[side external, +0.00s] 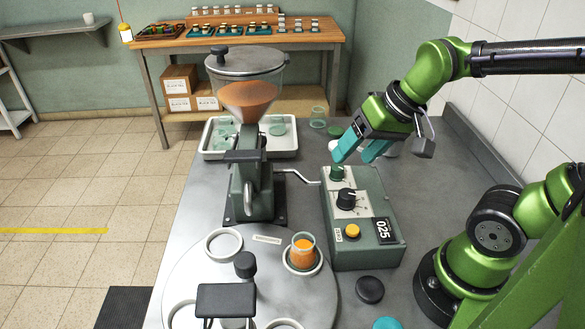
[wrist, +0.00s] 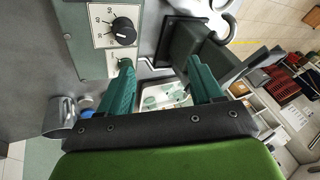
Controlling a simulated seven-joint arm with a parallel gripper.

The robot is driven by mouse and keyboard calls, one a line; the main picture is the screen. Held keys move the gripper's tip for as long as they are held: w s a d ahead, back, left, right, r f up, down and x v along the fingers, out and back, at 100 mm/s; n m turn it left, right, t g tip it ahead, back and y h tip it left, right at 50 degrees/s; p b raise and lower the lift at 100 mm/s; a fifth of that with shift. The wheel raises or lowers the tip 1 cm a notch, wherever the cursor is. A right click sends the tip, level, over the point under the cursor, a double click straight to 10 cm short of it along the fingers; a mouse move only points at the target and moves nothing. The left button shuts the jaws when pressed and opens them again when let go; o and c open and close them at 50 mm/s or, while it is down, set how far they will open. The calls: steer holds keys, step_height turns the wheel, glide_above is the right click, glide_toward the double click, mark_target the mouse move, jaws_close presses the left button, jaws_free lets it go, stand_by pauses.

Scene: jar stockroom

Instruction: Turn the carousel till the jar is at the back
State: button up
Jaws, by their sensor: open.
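The carousel (side external: 205,280) is a round grey turntable at the front of the bench, with several white ring seats around its rim. The jar (side external: 303,249), clear with orange contents, stands upright in a seat at the carousel's back right. The wrist view shows the knob (wrist: 124,66) beside one finger; contact is unclear there.
A filling machine with a powder hopper (side external: 247,90) stands left of the box, its crank (side external: 298,178) reaching toward it. A white tray (side external: 284,143) is behind. A black round lid (side external: 370,290) lies at the front. Bench space right of the box is mostly clear.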

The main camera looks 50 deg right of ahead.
steer(key=shift+s+a+r+n+t, duration=0.1)
steer(key=shift+s+r+n+t, duration=0.1)
steer(key=shift+r+t, duration=0.15)
steer(key=shift+s+d+r+n+t, duration=0.1)
steer(key=shift+s+r+t, duration=0.15)
steer(key=shift+r, duration=0.25)
steer(key=shift+s+a+r+n+t, duration=0.1)
steer(key=shift+s+r+t, duration=0.1)
steer(key=shift+r+t, duration=0.15)
